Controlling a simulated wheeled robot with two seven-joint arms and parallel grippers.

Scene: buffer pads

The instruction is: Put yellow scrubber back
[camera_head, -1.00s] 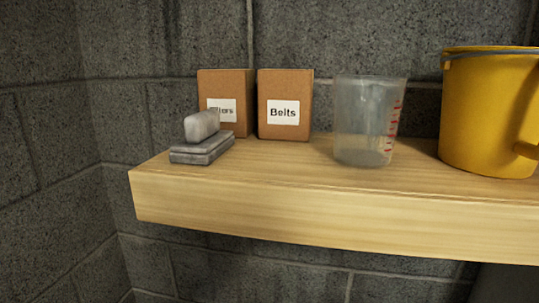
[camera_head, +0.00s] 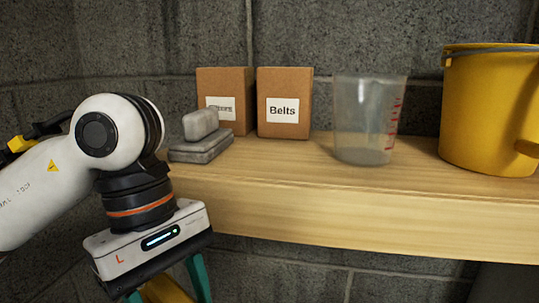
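My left gripper (camera_head: 165,290) hangs at the lower left, below and in front of the shelf's left end. Its teal fingers point down and have a yellow thing (camera_head: 168,291) between them, which looks like the yellow scrubber. The yellow fills the gap between the fingers; its lower part is cut off by the picture's edge. A stack of grey pads (camera_head: 201,139), one small block on top of flatter ones, sits on the shelf's left end. My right gripper is not in view.
The wooden shelf (camera_head: 330,215) carries a Belts box (camera_head: 285,90), a partly hidden labelled box (camera_head: 225,85), a clear measuring cup (camera_head: 362,120) and a yellow bucket (camera_head: 490,110). The shelf is bare in front of the boxes. A block wall stands behind.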

